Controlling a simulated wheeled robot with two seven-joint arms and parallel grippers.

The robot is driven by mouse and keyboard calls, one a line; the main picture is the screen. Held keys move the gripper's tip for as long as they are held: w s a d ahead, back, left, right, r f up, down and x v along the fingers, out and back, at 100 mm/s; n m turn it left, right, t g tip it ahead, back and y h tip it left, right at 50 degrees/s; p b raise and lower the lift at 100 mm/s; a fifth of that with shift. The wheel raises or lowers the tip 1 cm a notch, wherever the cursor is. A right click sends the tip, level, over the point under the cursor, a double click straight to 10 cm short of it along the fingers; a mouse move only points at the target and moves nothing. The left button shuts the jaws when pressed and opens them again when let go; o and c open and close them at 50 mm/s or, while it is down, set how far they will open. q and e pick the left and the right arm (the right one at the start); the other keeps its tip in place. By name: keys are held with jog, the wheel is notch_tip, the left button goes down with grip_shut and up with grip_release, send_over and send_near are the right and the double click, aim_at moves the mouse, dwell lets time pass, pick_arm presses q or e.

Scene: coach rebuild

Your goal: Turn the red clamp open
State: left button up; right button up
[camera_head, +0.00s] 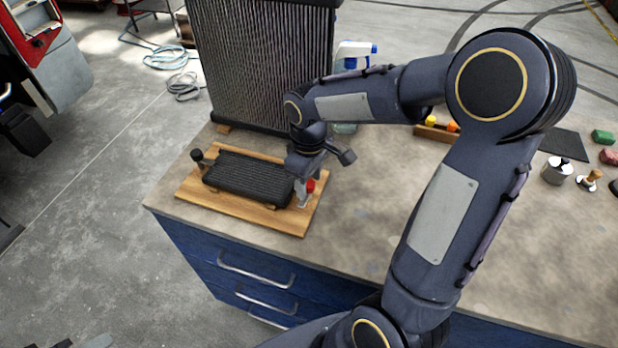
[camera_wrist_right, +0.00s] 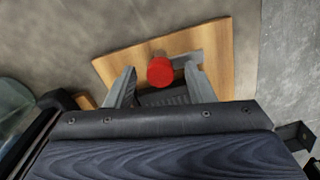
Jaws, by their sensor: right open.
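The red clamp (camera_head: 310,185) is a small red knob at the right end of a wooden board (camera_head: 285,222). In the right wrist view the red clamp (camera_wrist_right: 160,71) shows as a round red head beside a grey metal bracket (camera_wrist_right: 186,58). My right gripper (camera_head: 304,190) is over the board's right end, pointing down. In the wrist view its two fingers (camera_wrist_right: 158,85) are apart, one on each side of the red head, with gaps between. A black ribbed block (camera_head: 248,176) lies on the board. My left gripper is not in view.
A tall dark radiator (camera_head: 262,60) stands behind the board. A spray bottle (camera_head: 355,55) is beside it. A metal weight (camera_head: 557,171) and several small blocks lie at the right. The worktop (camera_head: 370,210) is clear right of the board.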

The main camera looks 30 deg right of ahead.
aim_at(309, 184)
notch_tip(309, 184, up, 8)
jog(key=shift+f, duration=0.1)
dwell(0.4)
dwell(0.4)
jog(key=s+a+m+t+y, duration=0.2)
jog(key=s+m, duration=0.1)
jog(key=s, duration=0.5)
jog(key=s+a+m+t+y, duration=0.1)
jog(key=s+a+m+t, duration=0.1)
jog(key=s, duration=0.6)
jog(key=shift+s+a+f+m+t+y, duration=0.25)
jog(key=shift+f+m+t+y, duration=0.15)
jog(key=shift+m+t, duration=0.6)
